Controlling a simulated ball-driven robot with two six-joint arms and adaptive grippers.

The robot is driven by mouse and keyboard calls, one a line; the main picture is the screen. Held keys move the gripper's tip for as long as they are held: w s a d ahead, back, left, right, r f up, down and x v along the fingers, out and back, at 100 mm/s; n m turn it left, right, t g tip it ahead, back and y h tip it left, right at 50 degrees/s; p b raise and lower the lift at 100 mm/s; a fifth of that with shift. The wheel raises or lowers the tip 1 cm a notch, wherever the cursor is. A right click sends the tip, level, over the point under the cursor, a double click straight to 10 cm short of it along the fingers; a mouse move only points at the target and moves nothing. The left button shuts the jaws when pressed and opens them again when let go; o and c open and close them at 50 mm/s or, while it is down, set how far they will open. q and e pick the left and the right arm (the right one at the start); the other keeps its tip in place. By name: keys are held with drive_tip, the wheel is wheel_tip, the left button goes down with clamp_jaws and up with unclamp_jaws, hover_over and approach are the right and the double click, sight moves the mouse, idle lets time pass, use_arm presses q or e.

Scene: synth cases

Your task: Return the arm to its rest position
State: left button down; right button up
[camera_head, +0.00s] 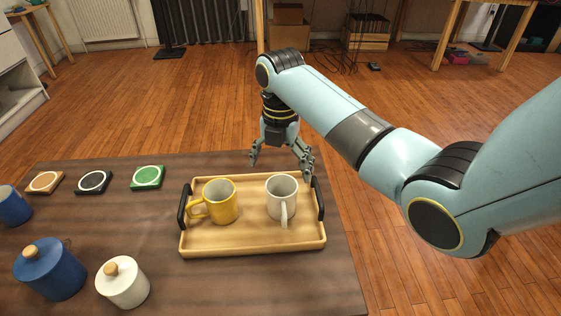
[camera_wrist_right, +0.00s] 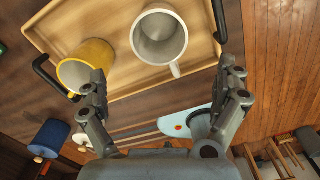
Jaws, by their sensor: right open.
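My right arm comes in from the right in the head view. Its gripper (camera_head: 281,160) is open and empty above the far edge of the wooden tray, with the fingers pointing down. In the right wrist view the open fingers (camera_wrist_right: 165,85) show with nothing between them. The tray (camera_head: 252,246) has black handles and holds a yellow mug (camera_head: 221,207) on the left and a white mug (camera_head: 281,203) on the right. Both mugs also show in the wrist view, the yellow one (camera_wrist_right: 90,58) and the white one (camera_wrist_right: 150,62). My left gripper is not in view.
On the table (camera_head: 190,285) to the left are a blue lidded jar (camera_head: 52,276), a white lidded jar (camera_head: 127,290) and a blue mug (camera_head: 12,208). Coasters in tan (camera_head: 45,186), black (camera_head: 94,186) and green (camera_head: 146,181) lie behind. Open wooden floor (camera_head: 170,100) lies beyond the table.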

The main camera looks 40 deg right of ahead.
idle(0.3)
drive_tip(key=s+a+f+m+t, duration=0.1)
drive_tip(key=s+a+m, duration=0.1)
drive_tip(key=s+m, duration=1.15)
drive_tip(key=s+a+r+m+t, duration=0.1)
drive_tip(key=s+r+m, duration=0.35)
drive_tip(key=s, duration=0.25)
drive_tip(key=s+r+m, duration=0.3)
drive_tip(key=s+m, duration=0.3)
drive_tip(key=s, duration=0.1)
drive_tip(key=s+d+f+p, duration=0.1)
drive_tip(key=s+f+p, duration=0.1)
drive_tip(key=f, duration=0.9)
drive_tip(key=s+d+f+p, duration=0.1)
drive_tip(key=s+f+p, duration=0.1)
drive_tip(key=f, duration=1)
drive_tip(key=s+f+p, duration=0.1)
drive_tip(key=s+f, duration=0.4)
drive_tip(key=s, duration=0.3)
drive_tip(key=s+d+f+g+h+p, duration=0.1)
drive_tip(key=s+f, duration=0.4)
drive_tip(key=s, duration=0.4)
drive_tip(key=shift+d+f+m+g+p, duration=0.15)
drive_tip(key=shift+f+m+g+p, duration=0.15)
drive_tip(key=shift+f+m+p, duration=0.1)
